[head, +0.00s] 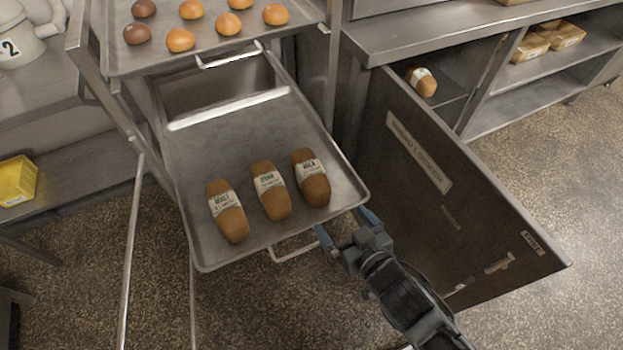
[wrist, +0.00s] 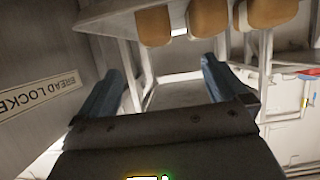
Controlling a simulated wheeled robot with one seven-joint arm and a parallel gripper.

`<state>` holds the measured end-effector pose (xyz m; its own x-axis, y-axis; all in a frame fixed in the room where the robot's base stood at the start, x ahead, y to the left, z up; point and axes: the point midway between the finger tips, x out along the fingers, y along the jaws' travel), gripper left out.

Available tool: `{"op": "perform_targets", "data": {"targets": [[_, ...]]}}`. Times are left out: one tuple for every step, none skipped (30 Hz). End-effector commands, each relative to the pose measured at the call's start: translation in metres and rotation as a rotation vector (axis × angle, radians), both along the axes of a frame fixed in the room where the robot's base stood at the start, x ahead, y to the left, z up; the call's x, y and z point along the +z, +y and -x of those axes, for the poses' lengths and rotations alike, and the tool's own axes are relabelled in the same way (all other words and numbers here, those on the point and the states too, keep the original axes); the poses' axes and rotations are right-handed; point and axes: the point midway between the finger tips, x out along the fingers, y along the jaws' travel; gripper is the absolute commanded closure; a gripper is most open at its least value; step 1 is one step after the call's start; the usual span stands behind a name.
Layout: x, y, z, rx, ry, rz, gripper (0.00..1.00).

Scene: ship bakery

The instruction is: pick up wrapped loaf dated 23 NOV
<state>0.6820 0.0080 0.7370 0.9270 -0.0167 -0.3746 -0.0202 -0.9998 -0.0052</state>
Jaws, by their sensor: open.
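Three wrapped loaves lie in a row on the pulled-out lower tray (head: 250,120): a left loaf (head: 232,226), a middle loaf (head: 276,204) and a right loaf (head: 317,193). Each has a pale paper band with print too small to read as a date. Another banded loaf (head: 427,87) sits inside the open locker at the right. My gripper (head: 343,228) is open and empty, just off the tray's front right corner. In the wrist view the fingers (wrist: 160,85) are apart with nothing between them. The loaf ends (wrist: 154,28) show above them.
The open locker door (head: 400,150) stands close to the right of my gripper. An upper tray (head: 200,60) with several buns overhangs the back of the lower tray. A handle (head: 293,250) juts from the lower tray's front. A yellow bin (head: 17,181) sits at the left.

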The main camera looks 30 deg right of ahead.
Motion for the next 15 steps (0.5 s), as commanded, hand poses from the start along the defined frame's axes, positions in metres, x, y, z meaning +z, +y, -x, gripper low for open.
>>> {"op": "perform_targets", "data": {"targets": [[-0.006, 0.001, -0.024, -0.007, -0.003, 0.001, 0.00], [-0.008, 0.001, -0.035, -0.013, 0.000, 0.002, 0.00], [-0.011, 0.001, -0.048, -0.019, 0.002, 0.002, 0.00], [-0.012, 0.002, -0.057, -0.025, 0.003, 0.002, 0.00], [-0.013, 0.002, -0.065, -0.030, 0.004, 0.003, 0.00], [-0.015, 0.002, -0.074, -0.035, 0.006, 0.004, 0.00], [-0.015, 0.002, -0.080, -0.038, 0.006, 0.004, 0.00], [-0.015, 0.002, -0.085, -0.041, 0.007, 0.005, 0.00], [-0.016, 0.002, -0.090, -0.045, 0.008, 0.005, 0.00], [-0.016, 0.002, -0.093, -0.047, 0.009, 0.006, 0.00], [-0.017, 0.002, -0.096, -0.048, 0.009, 0.005, 0.00], [-0.017, 0.002, -0.100, -0.050, 0.009, 0.005, 0.00], [-0.018, 0.002, -0.102, -0.051, 0.010, 0.005, 0.00], [-0.019, 0.002, -0.105, -0.051, 0.010, 0.005, 0.00], [-0.020, 0.001, -0.109, -0.051, 0.010, 0.005, 0.00]]}}
